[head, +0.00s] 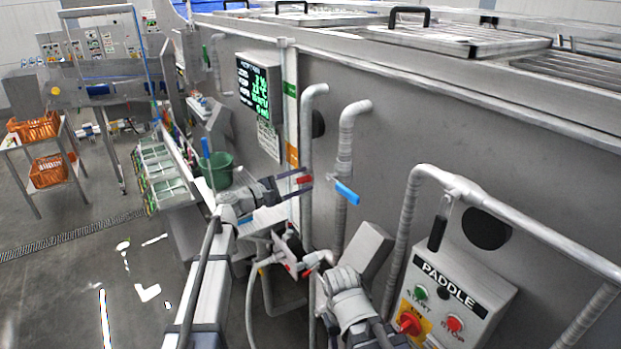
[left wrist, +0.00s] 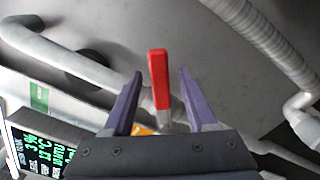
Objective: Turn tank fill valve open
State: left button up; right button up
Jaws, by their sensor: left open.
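A red valve lever (left wrist: 158,80) stands between the two purple fingers of my open left gripper (left wrist: 158,92) in the left wrist view, with a gap on each side. In the head view the left gripper (head: 296,182) is beside the pipes on the tank wall, and the red lever (head: 304,180) shows as a small patch between its fingers. The valve body is mostly hidden. My right arm rises from the bottom of the head view; its gripper (head: 290,256) is low and left of the pipes, and its finger opening is unclear.
A blue lever (head: 347,192) sits on the adjacent pipe, right of the left gripper. The paddle control box (head: 449,296) is at the lower right. A display panel (head: 258,95) hangs on the tank wall. A green bucket (head: 214,170) stands behind the left arm.

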aim_at(303, 181)
pick_arm(q)
jog(key=shift+v, duration=1.7)
